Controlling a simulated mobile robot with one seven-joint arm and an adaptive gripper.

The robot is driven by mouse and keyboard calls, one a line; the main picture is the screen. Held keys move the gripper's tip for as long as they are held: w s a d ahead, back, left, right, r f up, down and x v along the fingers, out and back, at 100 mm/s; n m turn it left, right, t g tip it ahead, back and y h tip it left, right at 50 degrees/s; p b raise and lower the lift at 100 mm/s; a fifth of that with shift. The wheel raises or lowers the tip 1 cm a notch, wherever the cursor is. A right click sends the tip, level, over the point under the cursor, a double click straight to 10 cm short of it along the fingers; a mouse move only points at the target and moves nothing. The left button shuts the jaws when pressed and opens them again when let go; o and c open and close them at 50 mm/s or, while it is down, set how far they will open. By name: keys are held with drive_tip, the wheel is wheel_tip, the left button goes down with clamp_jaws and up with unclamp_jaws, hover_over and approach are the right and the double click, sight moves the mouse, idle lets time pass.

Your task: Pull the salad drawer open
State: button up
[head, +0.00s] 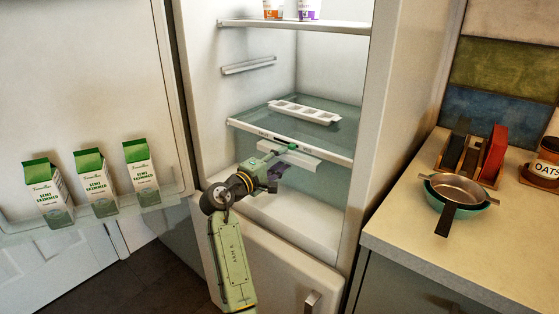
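The fridge stands with its main door swung open to the left. The salad drawer (315,182) is the see-through bin low in the fridge, under a glass shelf (345,122). A pale handle strip (307,159) runs along the upper part of its front. My gripper (284,160) is at this strip, toward its left half, with the arm coming up from below. One green fingertip shows over the strip and dark finger parts show below it. I cannot tell whether the fingers touch or grip the strip. The arm and gripper hide the drawer's left part.
A white tray (304,111) lies on the glass shelf. Several cartons, such as this one (97,183), stand in the open door's rack at left. A lower fridge door (275,262) is shut. A counter (420,262) with pans (459,190) stands at right.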

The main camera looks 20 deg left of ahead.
drive_tip(key=shift+c, duration=0.4)
clamp_jaws()
drive_tip(key=shift+f, duration=0.1)
